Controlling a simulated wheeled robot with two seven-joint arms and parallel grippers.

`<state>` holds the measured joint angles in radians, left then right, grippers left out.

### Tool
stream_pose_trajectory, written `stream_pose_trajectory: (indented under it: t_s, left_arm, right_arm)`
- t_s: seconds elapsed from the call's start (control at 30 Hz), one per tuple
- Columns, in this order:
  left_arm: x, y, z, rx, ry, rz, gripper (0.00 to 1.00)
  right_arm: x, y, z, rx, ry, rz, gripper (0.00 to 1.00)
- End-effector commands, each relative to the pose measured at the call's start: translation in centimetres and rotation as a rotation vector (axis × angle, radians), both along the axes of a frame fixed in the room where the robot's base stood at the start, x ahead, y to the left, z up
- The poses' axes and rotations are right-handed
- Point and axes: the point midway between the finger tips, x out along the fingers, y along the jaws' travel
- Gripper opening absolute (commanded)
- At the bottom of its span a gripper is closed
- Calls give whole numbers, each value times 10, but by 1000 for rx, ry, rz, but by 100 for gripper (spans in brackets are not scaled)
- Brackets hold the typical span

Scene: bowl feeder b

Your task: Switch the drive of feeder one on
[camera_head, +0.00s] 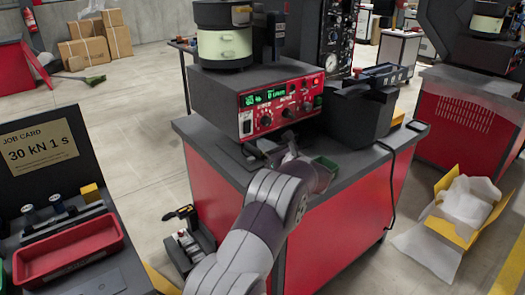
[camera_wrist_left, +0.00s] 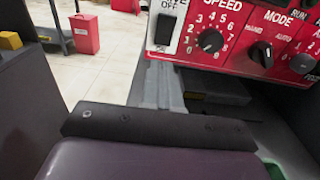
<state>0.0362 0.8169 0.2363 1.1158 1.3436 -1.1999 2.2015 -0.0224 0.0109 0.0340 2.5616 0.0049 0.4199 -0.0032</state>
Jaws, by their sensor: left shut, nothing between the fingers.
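The feeder drive unit (camera_head: 252,84) is a grey box with a red control panel on the workbench. Its panel has a lit green display (camera_head: 265,97), a white switch plate (camera_head: 246,122) at the left end and knobs. In the left wrist view, the switch plate (camera_wrist_left: 166,27) shows an "OFF" label beside the speed knob (camera_wrist_left: 210,40) and mode knob (camera_wrist_left: 262,53); its upper part is cut off. My left gripper (camera_head: 256,152) is shut and empty, low in front of the panel and apart from the switch. My right gripper is not in view.
A round bowl (camera_head: 225,45) stands on the drive unit. A dark bin (camera_head: 357,115) and a small green tray (camera_head: 326,164) are to the right on the bench (camera_head: 207,139). A job card (camera_head: 39,146) and red tray (camera_head: 70,252) stand at left.

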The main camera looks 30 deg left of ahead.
Motion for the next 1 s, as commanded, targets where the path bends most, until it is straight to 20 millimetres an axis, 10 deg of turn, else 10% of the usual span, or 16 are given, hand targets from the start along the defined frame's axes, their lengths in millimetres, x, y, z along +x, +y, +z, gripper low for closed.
stream_pose_trajectory:
  t_s: [0.4, 1.0]
  left_arm:
    - [-30, -75, -8, 0, -1, -4, 0]
    - [-32, -80, -8, 1, 3, -5, 0]
  right_arm:
    - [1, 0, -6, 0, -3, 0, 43]
    - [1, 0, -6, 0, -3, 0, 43]
